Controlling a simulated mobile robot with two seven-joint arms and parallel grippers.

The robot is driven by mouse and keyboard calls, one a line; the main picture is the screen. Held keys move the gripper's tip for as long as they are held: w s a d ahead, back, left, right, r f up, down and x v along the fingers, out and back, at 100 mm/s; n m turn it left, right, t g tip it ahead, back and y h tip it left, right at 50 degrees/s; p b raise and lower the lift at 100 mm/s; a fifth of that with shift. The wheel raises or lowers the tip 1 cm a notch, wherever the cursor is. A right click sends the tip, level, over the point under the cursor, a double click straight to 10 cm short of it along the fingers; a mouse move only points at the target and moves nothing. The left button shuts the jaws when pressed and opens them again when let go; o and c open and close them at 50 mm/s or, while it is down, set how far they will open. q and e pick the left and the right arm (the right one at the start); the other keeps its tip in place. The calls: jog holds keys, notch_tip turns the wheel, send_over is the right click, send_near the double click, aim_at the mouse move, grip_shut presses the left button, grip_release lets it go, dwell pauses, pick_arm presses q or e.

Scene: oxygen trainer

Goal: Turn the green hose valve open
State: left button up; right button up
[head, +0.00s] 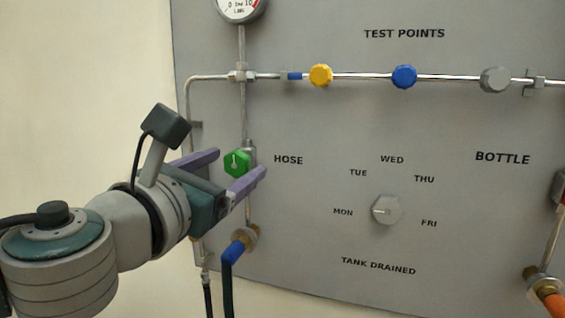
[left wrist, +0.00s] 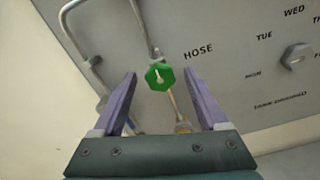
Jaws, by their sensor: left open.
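The green hose valve (head: 237,163) is a small green knob with a pale pointer mark, on a vertical pipe left of the HOSE label. In the left wrist view the green knob (left wrist: 159,76) is a hexagon between and just beyond the tips of the fingers, its pointer running roughly upright. My left gripper (head: 241,162) is open, with its purple fingers on either side of the knob in the head view. In the left wrist view the left gripper (left wrist: 160,78) holds nothing, and I see no finger touching the knob. My right gripper is not in view.
A horizontal pipe above carries a yellow knob (head: 320,76), a blue knob (head: 404,77) and a grey knob (head: 495,79). A grey day dial (head: 387,210) is right of the valve. A blue hose (head: 232,252) hangs below. The panel around the HOSE label is clear.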

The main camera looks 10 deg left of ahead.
pick_arm(q)
jog(key=shift+w, duration=0.35)
jog(key=shift+c, duration=0.3)
grip_shut()
